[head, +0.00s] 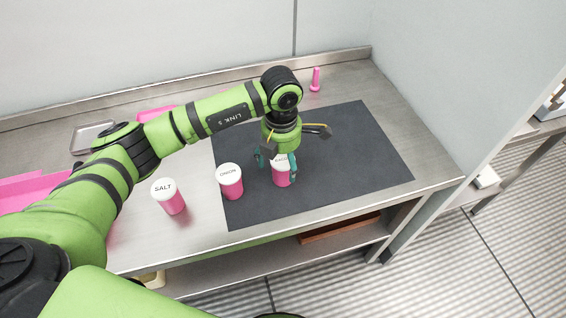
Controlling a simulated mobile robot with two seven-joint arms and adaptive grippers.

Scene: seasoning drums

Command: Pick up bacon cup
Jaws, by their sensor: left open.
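The bacon cup (281,177) is a pink cup with a white labelled top, standing upright on the dark mat. Its label is partly covered by my left gripper. My left gripper (277,160) points down over the bacon cup, with its teal fingers apart on either side of the cup's top. Whether the fingers touch the cup cannot be seen. The onion cup (231,185) stands upright just left of it, on the mat. The salt cup (169,198) stands farther left on the bare metal counter. My right gripper is not in view.
The dark mat (355,145) is clear to the right of the bacon cup. A small pink bottle (315,79) stands at the back of the metal counter (190,235). A metal tray (92,135) and pink trays (30,186) lie at the left.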

